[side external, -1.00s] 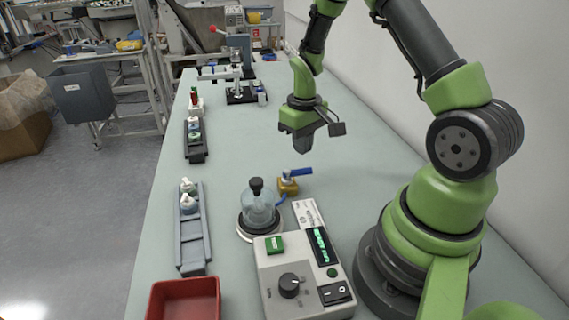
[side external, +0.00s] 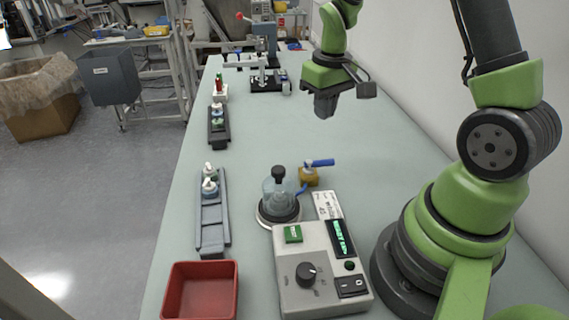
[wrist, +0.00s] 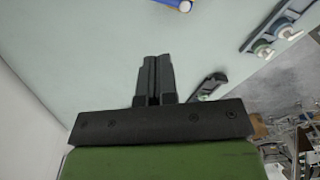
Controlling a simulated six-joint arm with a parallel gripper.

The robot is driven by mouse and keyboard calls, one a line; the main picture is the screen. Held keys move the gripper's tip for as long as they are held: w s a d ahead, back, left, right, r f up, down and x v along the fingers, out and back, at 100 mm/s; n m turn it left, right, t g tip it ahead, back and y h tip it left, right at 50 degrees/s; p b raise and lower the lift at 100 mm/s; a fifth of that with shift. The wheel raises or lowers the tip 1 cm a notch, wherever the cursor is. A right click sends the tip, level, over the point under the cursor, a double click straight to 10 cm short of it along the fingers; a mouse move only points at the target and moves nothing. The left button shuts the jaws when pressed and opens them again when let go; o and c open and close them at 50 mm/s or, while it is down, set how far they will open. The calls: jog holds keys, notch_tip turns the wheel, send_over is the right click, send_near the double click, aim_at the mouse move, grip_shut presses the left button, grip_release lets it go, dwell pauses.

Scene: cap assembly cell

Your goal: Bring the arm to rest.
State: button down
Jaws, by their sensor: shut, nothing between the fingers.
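My gripper (side external: 324,112) hangs in the air above the green-grey table (side external: 395,175), over its far right part. In the wrist view its two dark fingers (wrist: 156,62) lie together, shut with nothing between them. The arm is bent above the table, and no object touches the gripper.
Trays (side external: 212,226) (side external: 218,135) with small bottles and a red bin (side external: 200,292) line the left edge. A black-based fixture (side external: 268,83) stands farther back.

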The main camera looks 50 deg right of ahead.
jog(key=s+a+r+t, duration=0.35)
jog(key=a+r, duration=0.45)
jog(key=r, duration=0.4)
jog(key=s+a+r+t+y, duration=0.2)
jog(key=s+a, duration=0.4)
jog(key=s, duration=0.4)
notch_tip(320, 180, up, 2)
jog(key=shift+a+r+m+t, duration=0.15)
jog(key=shift+r+m+t, duration=0.05)
jog(key=shift+m+t, duration=0.25)
